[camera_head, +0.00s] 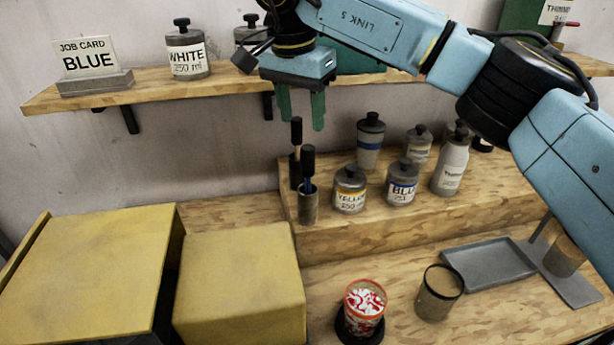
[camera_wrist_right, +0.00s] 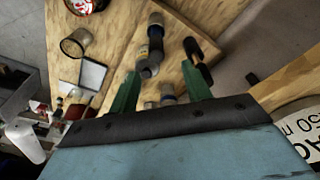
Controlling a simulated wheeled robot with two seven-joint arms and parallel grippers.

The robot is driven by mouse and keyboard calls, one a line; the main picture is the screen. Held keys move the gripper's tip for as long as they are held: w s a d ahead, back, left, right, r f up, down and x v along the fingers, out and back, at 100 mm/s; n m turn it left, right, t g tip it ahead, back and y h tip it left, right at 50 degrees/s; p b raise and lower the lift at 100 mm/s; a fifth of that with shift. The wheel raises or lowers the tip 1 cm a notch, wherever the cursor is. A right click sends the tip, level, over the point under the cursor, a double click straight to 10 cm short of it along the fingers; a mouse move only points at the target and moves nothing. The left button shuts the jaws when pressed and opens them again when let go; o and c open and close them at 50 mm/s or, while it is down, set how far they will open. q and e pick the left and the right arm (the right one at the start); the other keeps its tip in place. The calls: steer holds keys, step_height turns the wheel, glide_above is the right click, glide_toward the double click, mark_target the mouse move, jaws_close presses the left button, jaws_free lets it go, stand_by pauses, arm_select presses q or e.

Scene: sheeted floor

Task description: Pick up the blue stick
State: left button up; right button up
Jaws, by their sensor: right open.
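The blue stick (camera_head: 308,184) has a black handle and a blue shaft. It stands upright in a small grey holder (camera_head: 309,208) on the raised wooden step. A second black-handled stick (camera_head: 296,140) with a pale brownish shaft stands just behind it in another holder. My right gripper (camera_head: 300,124) points down with its green fingers apart and empty, above the sticks, close to the rear handle's top. In the right wrist view, dark handles (camera_wrist_right: 194,52) show beside the right finger; I cannot tell which is which there. My left gripper is not in view.
A yellow-labelled jar (camera_head: 350,190), a blue-labelled jar (camera_head: 402,184) and other bottles stand right of the sticks. The shelf (camera_head: 225,87) behind carries a BLUE job card (camera_head: 88,62). Yellow blocks (camera_head: 240,285), a cup (camera_head: 438,293) and a grey tray (camera_head: 488,265) are in front.

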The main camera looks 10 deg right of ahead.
mark_target(308, 146)
steer(key=f, duration=0.4)
steer(key=shift+w+d+f, duration=0.2)
steer(key=shift+d, duration=0.05)
steer(key=f, duration=0.3)
steer(key=d+f+p, duration=0.1)
steer(key=f, duration=0.1)
steer(key=shift+w, duration=0.1)
